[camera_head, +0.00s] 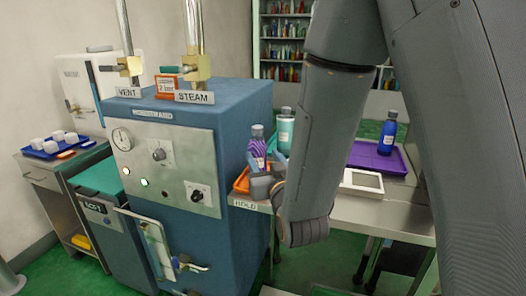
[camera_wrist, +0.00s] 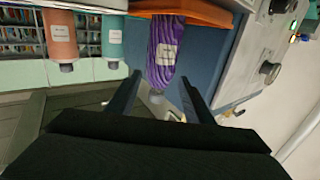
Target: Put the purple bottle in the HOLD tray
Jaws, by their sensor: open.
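The purple bottle (camera_head: 257,146), striped with a white label, stands upright at the orange HOLD tray (camera_head: 240,183), above the HOLD label. In the wrist view, which is upside down, the purple bottle (camera_wrist: 165,50) has its base against the orange tray (camera_wrist: 205,12) and its pale cap towards me. My gripper (camera_head: 264,185) is in front of the tray in the head view, partly hidden by my arm. In the wrist view my gripper (camera_wrist: 160,92) is open, with a finger on each side of the bottle's cap end and a gap to each. I see no contact.
A teal bottle (camera_head: 285,131) stands just right of the purple one. The wrist view also shows a salmon bottle (camera_wrist: 61,40). A blue bottle (camera_head: 387,132) stands on a purple tray (camera_head: 365,157). The blue machine (camera_head: 235,120) is close on the left.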

